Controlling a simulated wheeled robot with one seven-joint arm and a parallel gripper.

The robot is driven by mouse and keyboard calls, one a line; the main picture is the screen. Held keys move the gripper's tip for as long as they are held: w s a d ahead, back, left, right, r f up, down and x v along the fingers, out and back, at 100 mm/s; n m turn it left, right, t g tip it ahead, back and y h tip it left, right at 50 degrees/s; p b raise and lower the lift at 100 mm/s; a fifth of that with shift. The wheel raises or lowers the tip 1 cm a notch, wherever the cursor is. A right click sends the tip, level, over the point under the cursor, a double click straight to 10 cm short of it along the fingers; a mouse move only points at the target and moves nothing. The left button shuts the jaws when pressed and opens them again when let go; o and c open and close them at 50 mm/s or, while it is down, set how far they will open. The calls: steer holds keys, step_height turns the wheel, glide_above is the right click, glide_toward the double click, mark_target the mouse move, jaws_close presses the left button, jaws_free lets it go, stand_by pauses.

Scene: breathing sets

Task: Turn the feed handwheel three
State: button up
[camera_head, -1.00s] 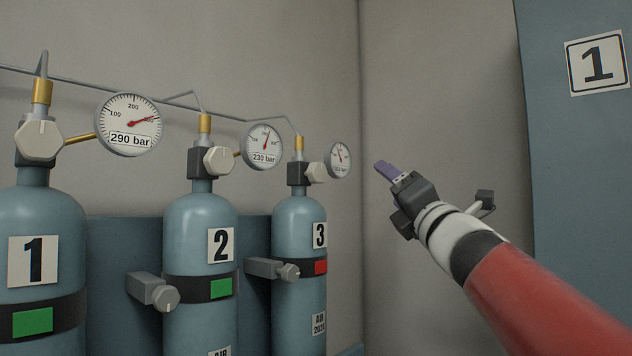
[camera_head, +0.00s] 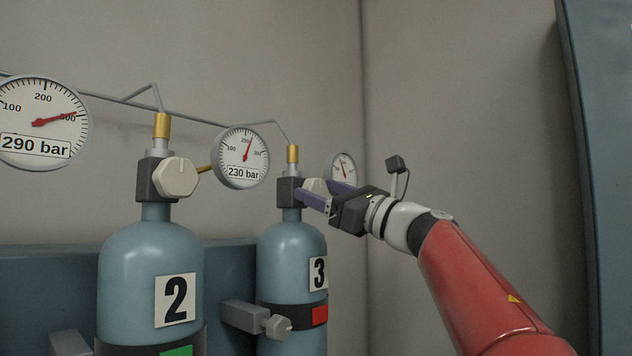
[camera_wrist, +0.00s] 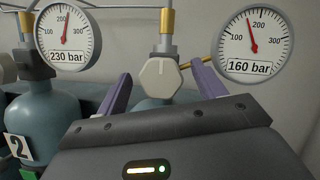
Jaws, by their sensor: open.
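Cylinder 3 (camera_head: 292,254) is blue-grey, with a "3" label and a red tag on its dark band. On its valve is a pale faceted handwheel (camera_wrist: 160,80), in the wrist view between my fingers and ahead of them. In the head view the handwheel (camera_head: 315,187) is partly hidden by my fingers. My gripper (camera_head: 326,193) is open, its purple fingers one on each side of the handwheel. In the wrist view my gripper (camera_wrist: 162,95) looks empty; I cannot tell whether a finger touches the wheel. The gauge beside it (camera_wrist: 255,45) reads 160 bar.
Cylinder 2 (camera_head: 142,271) stands to the left with its own handwheel (camera_head: 175,178) and a 230 bar gauge (camera_head: 242,157). A clamp knob (camera_head: 277,327) juts out below. A thin pipe (camera_head: 200,117) runs above the valves. The wall to the right is clear.

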steer(key=shift+x, duration=0.95)
steer(key=shift+c, duration=0.4)
steer(key=c, duration=0.9)
steer(key=shift+m, duration=0.5)
